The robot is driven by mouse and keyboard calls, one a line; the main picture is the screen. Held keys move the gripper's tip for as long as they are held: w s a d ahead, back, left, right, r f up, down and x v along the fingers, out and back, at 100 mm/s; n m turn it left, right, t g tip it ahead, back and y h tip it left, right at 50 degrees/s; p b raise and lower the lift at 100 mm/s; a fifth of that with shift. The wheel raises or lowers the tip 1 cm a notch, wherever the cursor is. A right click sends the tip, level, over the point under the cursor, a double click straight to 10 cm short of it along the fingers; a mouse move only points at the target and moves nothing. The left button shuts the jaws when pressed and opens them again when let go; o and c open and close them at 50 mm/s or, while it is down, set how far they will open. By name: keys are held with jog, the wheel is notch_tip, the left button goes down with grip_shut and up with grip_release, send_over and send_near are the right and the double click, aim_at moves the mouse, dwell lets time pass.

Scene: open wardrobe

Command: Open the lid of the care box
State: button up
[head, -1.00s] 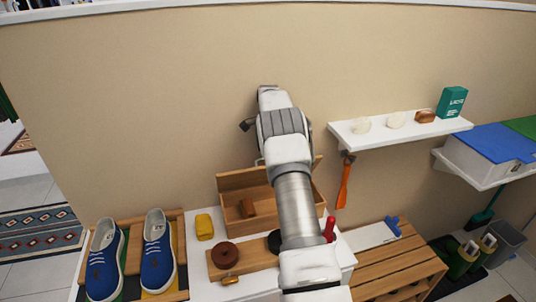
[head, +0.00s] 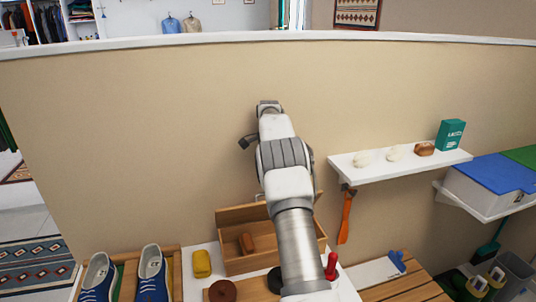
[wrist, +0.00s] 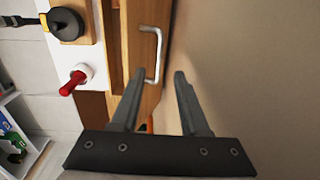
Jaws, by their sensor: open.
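The care box is a light wooden box (head: 243,266), low against the wall in the head view, partly hidden by my arm. A brown block (head: 247,243) shows inside its open front part. A wooden panel (head: 236,216), seemingly the lid, stands raised at the back. In the wrist view a silver bar handle (wrist: 157,52) is on a wooden panel. My gripper (wrist: 159,73) is open and empty, its fingertips close to the handle's lower end. I cannot tell whether they touch it.
A red-handled item (head: 331,266) stands right of the box; a yellow block (head: 202,263) and blue shoes (head: 152,276) are left. A white shelf (head: 400,164) juts from the wall at right, with an orange shoehorn (head: 346,217) hanging below. The wall above the box is bare.

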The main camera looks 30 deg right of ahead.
notch_tip(320, 180, up, 11)
jog(key=p, duration=0.1)
jog(key=shift+s, duration=0.35)
jog(key=shift+a+f, duration=0.1)
jog(key=shift+f, duration=0.05)
jog(key=c, duration=0.4)
jog(key=shift+d+f+t+b, duration=0.3)
jog(key=shift+f+b, duration=0.25)
jog(key=shift+b, duration=0.15)
grip_shut()
jog(key=s+a+f+t+h+b, duration=0.2)
jog(key=s+f+t+b, duration=0.6)
jog(key=b, duration=0.5)
jog(key=shift+g, duration=0.4)
jog(key=x, duration=0.6)
jog(key=s+f+x, duration=0.1)
jog(key=x, duration=0.2)
jog(key=shift+w+a+f, duration=0.1)
jog(key=shift+w+f, duration=0.1)
jog(key=shift+f, duration=0.05)
